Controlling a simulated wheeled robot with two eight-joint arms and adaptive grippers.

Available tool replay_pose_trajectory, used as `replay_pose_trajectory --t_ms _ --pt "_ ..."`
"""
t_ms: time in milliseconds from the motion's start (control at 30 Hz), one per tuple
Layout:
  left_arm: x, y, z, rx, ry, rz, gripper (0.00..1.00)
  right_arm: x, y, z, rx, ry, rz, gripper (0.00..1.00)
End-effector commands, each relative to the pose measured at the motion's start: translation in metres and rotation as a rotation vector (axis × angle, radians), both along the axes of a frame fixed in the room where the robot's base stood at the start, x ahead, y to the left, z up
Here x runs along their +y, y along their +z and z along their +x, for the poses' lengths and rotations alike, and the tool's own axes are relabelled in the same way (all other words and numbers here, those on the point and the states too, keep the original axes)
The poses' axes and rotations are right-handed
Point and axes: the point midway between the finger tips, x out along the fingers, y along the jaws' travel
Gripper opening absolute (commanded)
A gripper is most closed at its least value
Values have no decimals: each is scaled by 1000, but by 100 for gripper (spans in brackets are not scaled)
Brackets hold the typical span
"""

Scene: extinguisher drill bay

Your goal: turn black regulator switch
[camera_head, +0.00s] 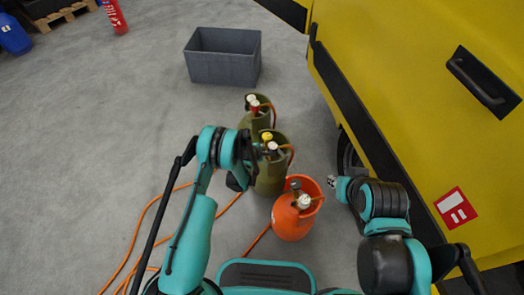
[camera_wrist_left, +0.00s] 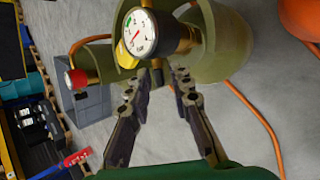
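A dark knob (camera_head: 295,185), which looks like the black regulator switch, sits on top of the orange cylinder (camera_head: 291,222) beside a white-faced gauge (camera_head: 304,201). The middle olive cylinder (camera_head: 270,181) carries a yellow knob (camera_head: 267,136), also in the left wrist view (camera_wrist_left: 125,56), and a round gauge (camera_wrist_left: 140,33). My left gripper (camera_head: 264,151) is at this middle cylinder's top. In the left wrist view its fingers (camera_wrist_left: 160,82) are apart with nothing clearly between them, just below the gauge. My right gripper (camera_head: 333,182) is right of the orange cylinder, apart from it; its fingers are too small to read.
A rear olive cylinder (camera_head: 254,118) has a red knob (camera_head: 254,106). A grey crate (camera_head: 222,72) stands behind it. A yellow cabinet or vehicle (camera_head: 420,60) bounds the right side. Orange hoses (camera_head: 145,215) lie on the floor at left; the far-left floor is mostly clear.

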Motion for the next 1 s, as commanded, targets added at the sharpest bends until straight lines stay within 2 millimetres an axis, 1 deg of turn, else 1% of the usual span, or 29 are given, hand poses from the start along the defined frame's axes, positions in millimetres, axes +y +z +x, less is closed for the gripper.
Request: replay_pose_trajectory --t_ms 267,367,467,700,800,900,1000 --pt "0 0 0 0 0 0 29 0 0 0 0 0 0 29" --pt "0 5 0 0 0 0 29 0 0 0 0 0 0 29" --pt "0 17 0 0 0 0 29 0 0 0 0 0 0 29" --pt "0 64 0 0 0 0 29 0 0 0 0 0 0 29" --pt "0 81 0 0 0 0 29 0 0 0 0 0 0 29" --pt "0 92 0 0 0 0 29 0 0 0 0 0 0 29" --pt "0 98 0 0 0 0 29 0 0 0 0 0 0 29"
